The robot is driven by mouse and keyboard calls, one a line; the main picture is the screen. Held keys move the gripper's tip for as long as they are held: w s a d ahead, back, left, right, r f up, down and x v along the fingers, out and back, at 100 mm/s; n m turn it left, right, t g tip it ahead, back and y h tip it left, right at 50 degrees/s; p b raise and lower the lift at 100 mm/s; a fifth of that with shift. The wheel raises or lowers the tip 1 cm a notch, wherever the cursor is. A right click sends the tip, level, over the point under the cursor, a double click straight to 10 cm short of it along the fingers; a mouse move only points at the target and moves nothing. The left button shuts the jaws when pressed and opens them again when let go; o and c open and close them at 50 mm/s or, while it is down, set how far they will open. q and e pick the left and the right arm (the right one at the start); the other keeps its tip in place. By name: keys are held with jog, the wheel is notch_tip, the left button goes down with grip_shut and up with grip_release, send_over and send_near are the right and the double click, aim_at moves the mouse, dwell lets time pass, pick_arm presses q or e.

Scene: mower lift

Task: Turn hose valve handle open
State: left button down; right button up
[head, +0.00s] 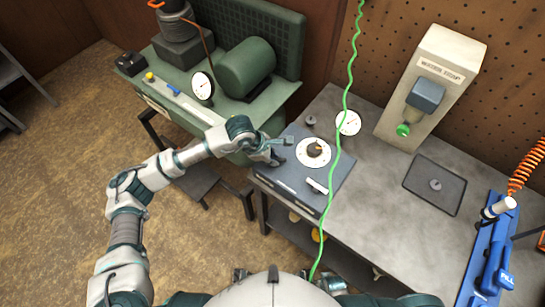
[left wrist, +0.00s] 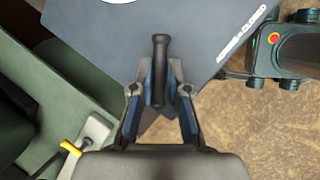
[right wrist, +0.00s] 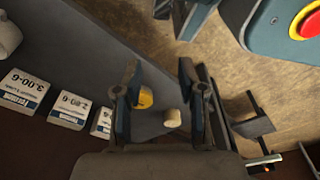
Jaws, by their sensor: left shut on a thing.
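A grey-blue box (head: 285,180) with a round white dial and black-and-tan knob (head: 314,151) sits on the workbench corner. My left gripper (head: 274,151) is at the box's left edge. In the left wrist view my left gripper (left wrist: 158,80) is shut on a black handle (left wrist: 160,50), which stands between its two fingers. Printed lettering, partly readable as "closed", lies on the box top (left wrist: 205,50) near it. A white lever (head: 316,186) lies on the box's front part. My right gripper (right wrist: 160,75) is open and empty in the right wrist view; the head view does not show it.
A green machine (head: 245,70) stands left of the workbench (head: 380,200). A green hose (head: 346,100) hangs across the box's right side. A dark tray (head: 435,185) lies to the right. Several labelled boxes (right wrist: 65,110), a yellow piece (right wrist: 145,98) and a cream cylinder (right wrist: 172,118) show near my right gripper.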

pick_arm(q)
jog(key=n+t, duration=0.1)
jog(key=n, duration=0.2)
jog(key=shift+d+r+y+b, duration=0.1)
jog(key=shift+y+b, duration=0.2)
jog(key=shift+b, duration=0.05)
jog(key=n+t+y+b, duration=0.1)
jog(key=n, duration=0.2)
jog(key=shift+n, duration=0.3)
jog(key=n+y, duration=0.1)
jog(key=n, duration=0.1)
jog(key=n+t+y+b, duration=0.1)
jog(key=n, duration=0.1)
jog(key=shift+d+r+n, duration=0.1)
jog(key=shift+d+n, duration=0.05)
jog(key=shift+n, duration=0.15)
pick_arm(e)
jog(key=w+r, duration=0.4)
jog(key=r, duration=0.2)
jog(key=shift+a+r, duration=0.15)
jog(key=shift+r, duration=0.2)
pick_arm(q)
jog(key=c, duration=1.2)
grip_release()
jog(key=shift+c, duration=0.2)
jog(key=shift+o, duration=0.3)
pick_arm(e)
jog(key=shift+w, duration=0.1)
